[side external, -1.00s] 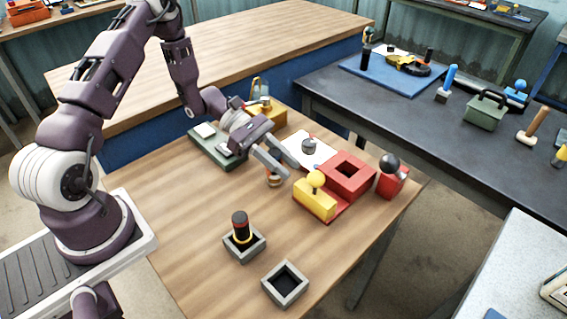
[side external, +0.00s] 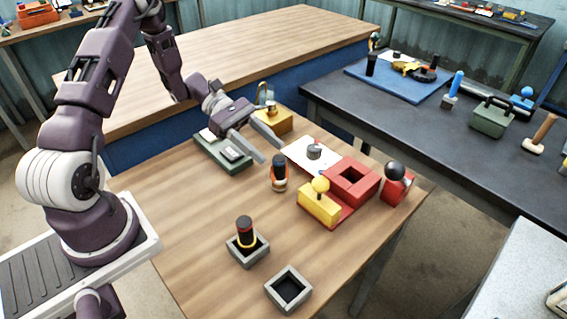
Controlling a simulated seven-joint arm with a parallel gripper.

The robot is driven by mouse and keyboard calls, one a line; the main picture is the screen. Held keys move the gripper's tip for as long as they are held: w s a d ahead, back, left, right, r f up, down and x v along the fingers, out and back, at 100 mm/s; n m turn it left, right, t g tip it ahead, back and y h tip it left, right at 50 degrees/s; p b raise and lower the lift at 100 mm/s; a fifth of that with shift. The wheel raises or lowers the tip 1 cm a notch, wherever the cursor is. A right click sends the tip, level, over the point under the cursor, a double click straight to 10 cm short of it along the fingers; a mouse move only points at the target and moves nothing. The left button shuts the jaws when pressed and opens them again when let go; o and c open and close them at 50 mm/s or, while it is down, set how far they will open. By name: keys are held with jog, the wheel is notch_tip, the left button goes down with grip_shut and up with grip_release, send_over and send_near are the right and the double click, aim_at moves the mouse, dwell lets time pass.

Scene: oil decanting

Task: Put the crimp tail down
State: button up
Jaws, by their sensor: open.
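A small piece with a black top and an orange-and-white lower part (side external: 279,172) stands upright on the wooden table; I cannot tell for sure that it is the crimp tail. My gripper (side external: 270,146) is open and empty, above and slightly behind this piece, with its two grey fingers spread and apparently clear of it. A similar dark piece with a yellow ring (side external: 245,231) stands in a grey square holder (side external: 248,252). A second grey square holder (side external: 288,289) is empty.
A red block with a square opening (side external: 351,181) and a yellow block with a ball knob (side external: 319,202) stand right of the piece. A white sheet (side external: 299,151), a green tray (side external: 212,156) and a brass-coloured box (side external: 274,121) lie behind. The table's front left is clear.

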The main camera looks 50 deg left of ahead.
jog(key=w+v, duration=0.1)
jog(key=v, duration=0.3)
jog(key=s+d+r+m+g+y, duration=0.3)
jog(key=s+d+r+m+y, duration=0.4)
jog(key=s+d+r+m, duration=0.5)
jog(key=s+a+r+m+t+y, duration=0.2)
jog(key=s+r+m+t+y, duration=0.4)
jog(key=s+m, duration=0.2)
jog(key=shift+s+a, duration=0.25)
jog(key=shift+s, duration=0.95)
jog(key=shift+o, duration=0.2)
jog(key=shift+r, duration=0.1)
